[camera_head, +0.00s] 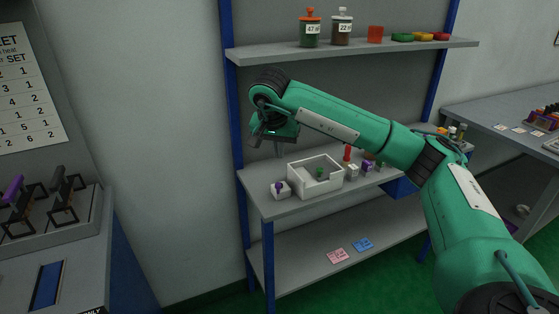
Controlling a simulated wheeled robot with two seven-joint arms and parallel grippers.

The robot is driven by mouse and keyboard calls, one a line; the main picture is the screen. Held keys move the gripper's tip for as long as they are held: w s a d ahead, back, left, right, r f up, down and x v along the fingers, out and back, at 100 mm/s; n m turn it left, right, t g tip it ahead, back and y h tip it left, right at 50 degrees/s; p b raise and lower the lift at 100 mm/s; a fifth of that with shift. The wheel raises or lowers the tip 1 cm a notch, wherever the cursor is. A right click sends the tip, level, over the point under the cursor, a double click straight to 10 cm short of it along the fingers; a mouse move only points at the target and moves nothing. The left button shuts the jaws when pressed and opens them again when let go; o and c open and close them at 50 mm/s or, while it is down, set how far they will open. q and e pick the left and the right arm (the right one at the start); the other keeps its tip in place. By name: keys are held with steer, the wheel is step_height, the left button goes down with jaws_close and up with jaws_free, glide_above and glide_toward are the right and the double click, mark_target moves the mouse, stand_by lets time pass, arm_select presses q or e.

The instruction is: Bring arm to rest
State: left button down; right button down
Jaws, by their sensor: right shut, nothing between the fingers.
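My right arm (368,130), green with black joints, comes in from the lower right and bends left across the shelf unit. My right gripper (278,151) is at its far end, pointing down above the left part of the middle shelf (262,196). It is small and dark in the picture; it is shut and empty. It hangs above and to the left of a white open box (309,187) and does not appear to touch it. My left gripper is not in view.
The upper shelf (270,52) holds jars. A blue post (233,106) is close left of my wrist. Side tables stand left and right.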

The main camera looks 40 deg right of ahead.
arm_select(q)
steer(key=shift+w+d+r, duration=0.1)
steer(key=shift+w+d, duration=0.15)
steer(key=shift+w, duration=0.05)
arm_select(e)
steer(key=shift+r, duration=0.3)
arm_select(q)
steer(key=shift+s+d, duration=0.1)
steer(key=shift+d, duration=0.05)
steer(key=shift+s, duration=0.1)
